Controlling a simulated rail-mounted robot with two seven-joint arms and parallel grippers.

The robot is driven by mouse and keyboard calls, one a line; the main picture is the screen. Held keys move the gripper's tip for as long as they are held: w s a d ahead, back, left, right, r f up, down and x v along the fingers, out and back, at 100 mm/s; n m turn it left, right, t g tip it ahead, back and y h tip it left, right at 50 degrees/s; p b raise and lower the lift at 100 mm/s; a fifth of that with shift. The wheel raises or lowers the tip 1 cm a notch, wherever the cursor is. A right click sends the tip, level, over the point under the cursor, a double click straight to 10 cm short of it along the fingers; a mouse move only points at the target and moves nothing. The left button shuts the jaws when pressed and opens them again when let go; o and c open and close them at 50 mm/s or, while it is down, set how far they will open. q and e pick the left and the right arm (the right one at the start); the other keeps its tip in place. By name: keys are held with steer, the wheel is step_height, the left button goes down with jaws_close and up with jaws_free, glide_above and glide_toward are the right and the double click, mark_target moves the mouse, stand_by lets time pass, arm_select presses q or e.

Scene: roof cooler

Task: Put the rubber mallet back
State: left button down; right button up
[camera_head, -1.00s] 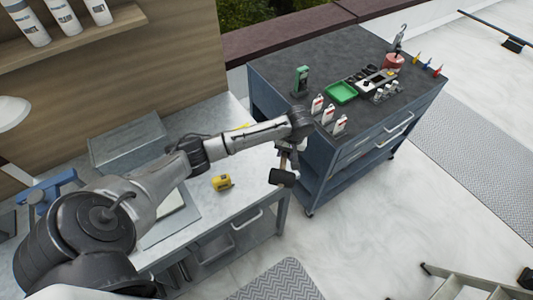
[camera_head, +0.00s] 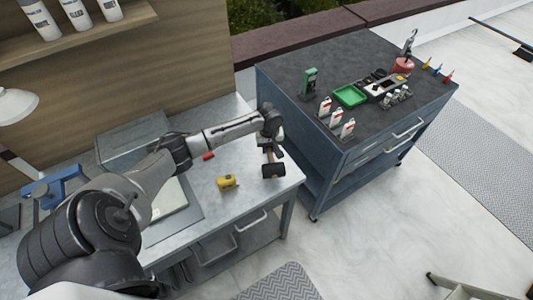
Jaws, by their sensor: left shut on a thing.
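The rubber mallet (camera_head: 273,171) has a black head and a light wooden handle. My left gripper (camera_head: 269,149) is shut on the handle, with the head hanging below it. The mallet is over the right end of the grey metal workbench (camera_head: 245,190), near its edge. I cannot tell whether the head touches the bench top. My right gripper is not in view.
A yellow tape measure (camera_head: 227,182) lies on the bench left of the mallet. A red-handled item (camera_head: 208,156) lies behind it, partly hidden by my arm. The blue tool cart (camera_head: 330,150) stands to the right, holding a green tray (camera_head: 350,96) and white bottles (camera_head: 336,117).

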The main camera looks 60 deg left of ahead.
arm_select(q)
steer(key=shift+a+f, duration=0.4)
steer(key=shift+a, duration=0.4)
steer(key=shift+s+f+b, duration=0.1)
steer(key=shift+f+b, duration=0.35)
steer(key=shift+f, duration=1.6)
steer(key=c, duration=0.9)
jaws_free()
steer(key=shift+o, duration=0.2)
step_height(320, 180, up, 10)
steer(key=shift+r+p, duration=0.15)
steer(key=shift+p, duration=0.7)
steer(key=shift+r, duration=0.9)
